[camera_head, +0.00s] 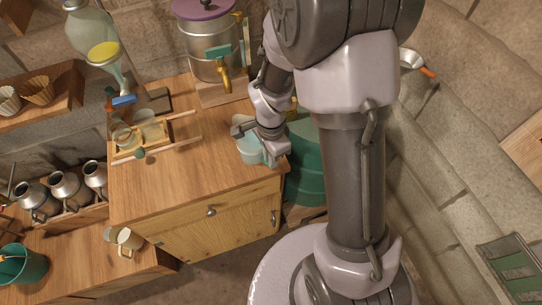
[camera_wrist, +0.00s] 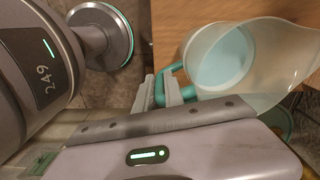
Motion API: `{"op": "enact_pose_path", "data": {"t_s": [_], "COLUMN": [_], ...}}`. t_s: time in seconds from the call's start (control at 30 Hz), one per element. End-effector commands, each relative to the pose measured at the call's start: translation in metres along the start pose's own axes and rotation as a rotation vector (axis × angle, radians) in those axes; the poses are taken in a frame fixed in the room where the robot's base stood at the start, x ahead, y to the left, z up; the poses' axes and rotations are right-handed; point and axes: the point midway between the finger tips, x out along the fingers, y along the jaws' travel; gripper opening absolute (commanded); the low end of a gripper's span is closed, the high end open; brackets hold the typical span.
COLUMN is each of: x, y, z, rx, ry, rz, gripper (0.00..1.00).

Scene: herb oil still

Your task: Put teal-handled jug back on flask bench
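The teal-handled jug (camera_head: 249,151) is at the right front part of the wooden bench (camera_head: 190,190). In the wrist view the jug (camera_wrist: 222,60) is pale and translucent, with pale blue inside. My gripper (camera_head: 259,141) is at the jug, partly covering it in the head view. In the wrist view the fingers of my gripper (camera_wrist: 161,90) stand on both sides of the teal handle (camera_wrist: 160,88) and look closed on it. I cannot tell whether the jug's base touches the bench top.
A wooden rack with glass vessels (camera_head: 150,135) stands left on the bench. A metal still with a purple lid (camera_head: 210,50) stands at the back. A teal barrel (camera_head: 306,175) is right of the bench. The bench's front middle is clear.

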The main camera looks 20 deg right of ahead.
Motion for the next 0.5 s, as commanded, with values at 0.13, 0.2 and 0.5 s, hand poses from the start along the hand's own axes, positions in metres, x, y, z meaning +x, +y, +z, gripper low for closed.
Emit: {"op": "enact_pose_path", "data": {"t_s": [0.13,0.2,0.5], "x": [0.000,0.000,-0.031], "y": [0.000,0.000,-0.001], "z": [0.000,0.000,0.000], "rx": [0.000,0.000,0.000], "ry": [0.000,0.000,0.001], "rz": [0.000,0.000,-0.005], "gripper": [0.34,0.34,0.34]}}
